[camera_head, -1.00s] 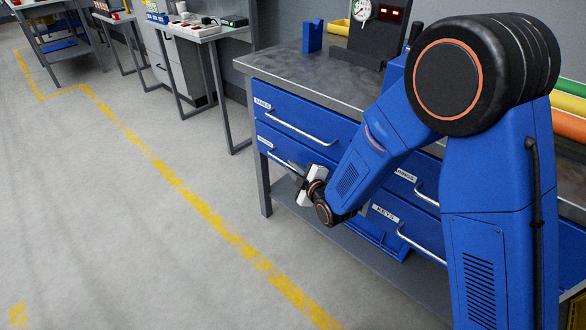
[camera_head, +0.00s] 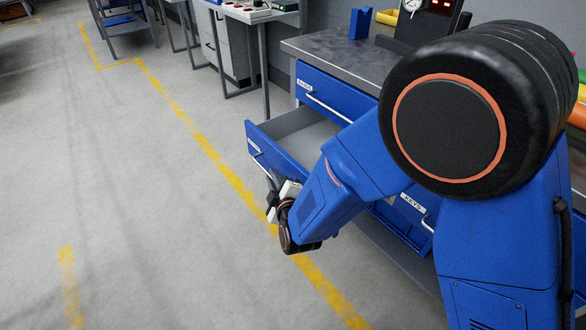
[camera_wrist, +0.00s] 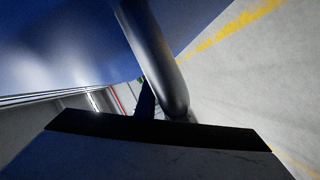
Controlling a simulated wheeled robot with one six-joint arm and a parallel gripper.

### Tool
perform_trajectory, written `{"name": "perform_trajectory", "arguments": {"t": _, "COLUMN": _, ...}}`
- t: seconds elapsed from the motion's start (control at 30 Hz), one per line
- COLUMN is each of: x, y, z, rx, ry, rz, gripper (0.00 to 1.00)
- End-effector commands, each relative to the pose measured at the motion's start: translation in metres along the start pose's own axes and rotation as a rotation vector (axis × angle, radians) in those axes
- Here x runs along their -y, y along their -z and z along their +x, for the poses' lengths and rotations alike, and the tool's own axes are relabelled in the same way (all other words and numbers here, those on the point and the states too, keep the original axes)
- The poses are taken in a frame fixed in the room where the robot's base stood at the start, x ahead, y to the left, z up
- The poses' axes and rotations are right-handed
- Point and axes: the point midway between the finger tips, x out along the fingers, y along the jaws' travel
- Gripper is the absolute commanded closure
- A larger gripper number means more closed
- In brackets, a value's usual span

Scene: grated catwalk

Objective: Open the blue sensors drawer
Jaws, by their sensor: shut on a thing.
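The blue sensors drawer (camera_head: 275,150) is the lower left drawer of the workbench, and it stands pulled out with its grey inside showing. Its small white label is too small to read surely. Its metal bar handle (camera_head: 262,171) runs along the front and fills the middle of the wrist view (camera_wrist: 155,60). My gripper (camera_head: 273,196) is at the right part of this handle, shut on it. My arm hides the right side of the drawer front and much of the fingers.
Above it, another blue drawer (camera_head: 335,92) is shut. The keys drawer (camera_head: 413,204) at the right is partly hidden by my arm. The workbench top (camera_head: 330,55) bears a blue holder (camera_head: 360,23) and a gauge unit. The grey floor (camera_head: 130,200) at the left is clear.

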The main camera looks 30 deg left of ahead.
Motion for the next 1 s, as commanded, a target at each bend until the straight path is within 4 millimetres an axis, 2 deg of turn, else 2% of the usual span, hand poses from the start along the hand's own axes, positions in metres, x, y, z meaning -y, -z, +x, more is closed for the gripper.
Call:
{"name": "perform_trajectory", "arguments": {"t": 0.03, "x": 0.009, "y": 0.011, "z": -0.005, "rx": -0.003, "ry": 0.004, "rz": -0.001, "gripper": 1.00}}
{"name": "perform_trajectory", "arguments": {"t": 0.2, "x": 0.028, "y": 0.037, "z": -0.016, "rx": -0.002, "ry": 0.003, "rz": -0.001, "gripper": 1.00}}
{"name": "perform_trajectory", "arguments": {"t": 0.4, "x": 0.043, "y": 0.058, "z": -0.025, "rx": -0.001, "ry": 0.003, "rz": -0.001, "gripper": 1.00}}
{"name": "perform_trajectory", "arguments": {"t": 0.6, "x": 0.050, "y": 0.067, "z": -0.028, "rx": 0.001, "ry": 0.002, "rz": 0.000, "gripper": 1.00}}
{"name": "perform_trajectory", "arguments": {"t": 1.0, "x": 0.050, "y": 0.068, "z": -0.029, "rx": 0.001, "ry": 0.001, "rz": -0.001, "gripper": 1.00}}
